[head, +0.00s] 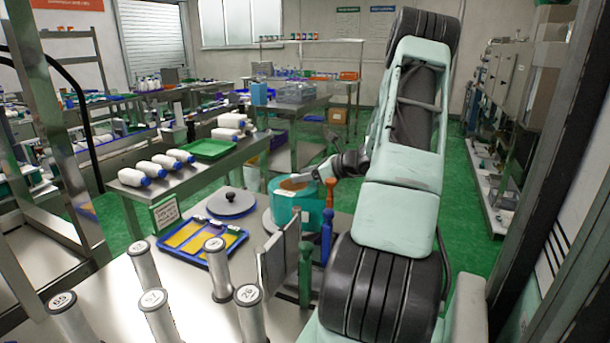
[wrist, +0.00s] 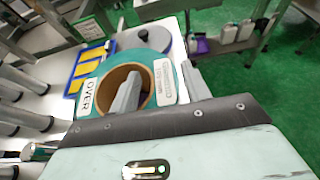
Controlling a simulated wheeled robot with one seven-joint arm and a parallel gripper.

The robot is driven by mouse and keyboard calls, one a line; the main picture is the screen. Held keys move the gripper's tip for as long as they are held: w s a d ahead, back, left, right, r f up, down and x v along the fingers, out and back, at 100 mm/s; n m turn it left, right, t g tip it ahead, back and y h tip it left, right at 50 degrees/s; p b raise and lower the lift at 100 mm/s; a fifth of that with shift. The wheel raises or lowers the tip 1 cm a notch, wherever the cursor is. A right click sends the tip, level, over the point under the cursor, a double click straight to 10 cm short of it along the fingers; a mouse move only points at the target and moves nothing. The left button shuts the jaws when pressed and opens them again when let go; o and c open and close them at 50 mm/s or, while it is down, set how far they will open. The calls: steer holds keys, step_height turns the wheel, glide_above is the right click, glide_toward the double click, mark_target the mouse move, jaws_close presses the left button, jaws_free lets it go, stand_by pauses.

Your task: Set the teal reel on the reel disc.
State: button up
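The teal reel (head: 284,208) stands upright at the right of the bench, with a brown core and white labels on top. It also shows in the wrist view (wrist: 92,80). My gripper (wrist: 162,88) straddles the reel's wall, one grey finger inside the core and one outside. Whether both fingers press on the wall is unclear. In the head view, my gripper (head: 308,181) is at the reel's top, partly hidden by my arm.
A grey knobbed disc (head: 231,203) and a blue tray (head: 203,240) with yellow pieces lie left of the reel. Several white spools (head: 217,268) stand in front. Green (head: 306,272), blue (head: 327,235) and orange (head: 330,191) posts stand close at the right. An upright metal plate (head: 278,258) is just in front.

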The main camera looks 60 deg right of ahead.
steer(key=v, duration=1.2)
stand_by(0.3)
